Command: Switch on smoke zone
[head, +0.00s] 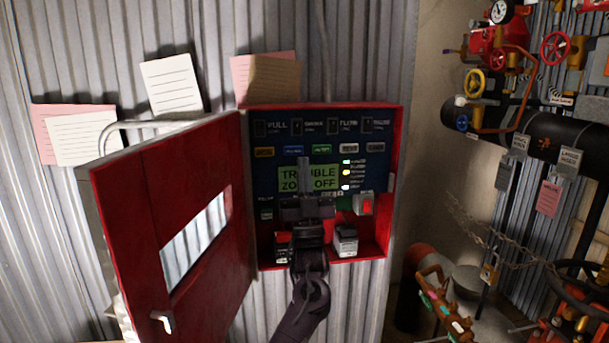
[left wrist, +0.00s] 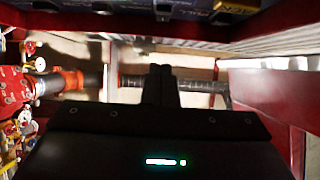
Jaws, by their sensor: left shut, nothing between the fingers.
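A red fire alarm panel box (head: 396,150) stands open on the corrugated wall. Along the top of its dark blue face is a row of small dark switches, including one beside a label that seems to read smoke (head: 297,127); its position is too small to tell. My left gripper (head: 303,162) is shut and empty in front of the display, below the switch row, fingers pointing up. Its fingers also show in the left wrist view (left wrist: 160,72). My right gripper is not in view.
The red door (head: 140,200) is swung open to the left. Below the switches are coloured buttons (head: 321,149), lit indicators (head: 346,172) and a red rocker switch (head: 367,205). Paper notes (head: 171,85) hang on the wall. Pipes and valves (head: 474,82) stand at right.

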